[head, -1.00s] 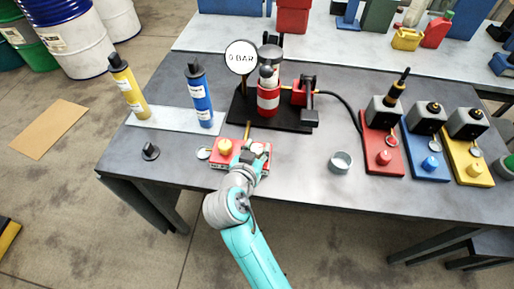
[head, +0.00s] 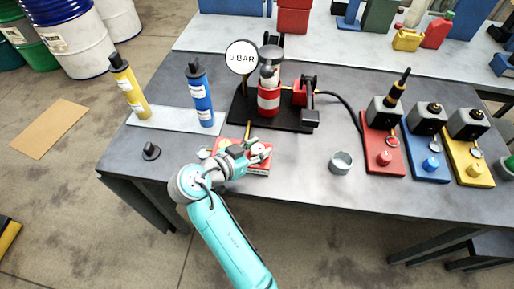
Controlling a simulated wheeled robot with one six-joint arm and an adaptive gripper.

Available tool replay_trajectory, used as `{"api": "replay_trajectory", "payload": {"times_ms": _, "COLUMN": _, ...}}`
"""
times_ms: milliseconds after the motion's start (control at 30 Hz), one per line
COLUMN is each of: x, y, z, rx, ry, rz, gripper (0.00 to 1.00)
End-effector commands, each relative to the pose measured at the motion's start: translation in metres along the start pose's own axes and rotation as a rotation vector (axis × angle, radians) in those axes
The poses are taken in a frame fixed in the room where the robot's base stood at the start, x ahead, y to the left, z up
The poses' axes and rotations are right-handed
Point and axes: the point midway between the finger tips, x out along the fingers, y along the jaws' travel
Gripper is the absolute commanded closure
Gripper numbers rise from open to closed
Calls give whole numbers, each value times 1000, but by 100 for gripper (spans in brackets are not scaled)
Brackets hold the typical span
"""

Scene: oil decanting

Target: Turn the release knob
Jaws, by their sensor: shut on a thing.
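A low red control box (head: 262,169) sits at the front edge of the table, left of the middle. My gripper (head: 253,151) reaches over it from the left, lying nearly level. Its jaws are closed around a small pale knob (head: 257,149) at the box's right side. The fingers partly hide the knob, and its turn angle is too small to tell.
A gauge (head: 242,57) reading 0 BAR and a red-white cylinder (head: 268,97) stand on a black base behind the box. A grey cup (head: 341,162) stands to the right. Blue (head: 201,95) and yellow (head: 130,88) bottles stand back left. A black knob (head: 151,151) is at left.

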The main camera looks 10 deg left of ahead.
Motion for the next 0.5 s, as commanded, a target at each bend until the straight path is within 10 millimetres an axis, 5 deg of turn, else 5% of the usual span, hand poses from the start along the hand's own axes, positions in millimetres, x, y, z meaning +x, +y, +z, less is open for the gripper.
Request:
{"api": "replay_trajectory", "payload": {"times_ms": 267, "x": 1, "y": 0, "z": 2, "rx": -3, "ry": -4, "rz": 1, "gripper": 95}}
{"api": "replay_trajectory", "payload": {"times_ms": 300, "x": 1, "y": 0, "z": 2, "rx": -3, "ry": -4, "rz": 1, "gripper": 53}}
{"api": "replay_trajectory", "payload": {"times_ms": 400, "x": 1, "y": 0, "z": 2, "rx": -3, "ry": -3, "rz": 1, "gripper": 34}}
{"api": "replay_trajectory", "payload": {"times_ms": 500, "x": 1, "y": 0, "z": 2, "rx": -2, "ry": -2, "rz": 0, "gripper": 34}}
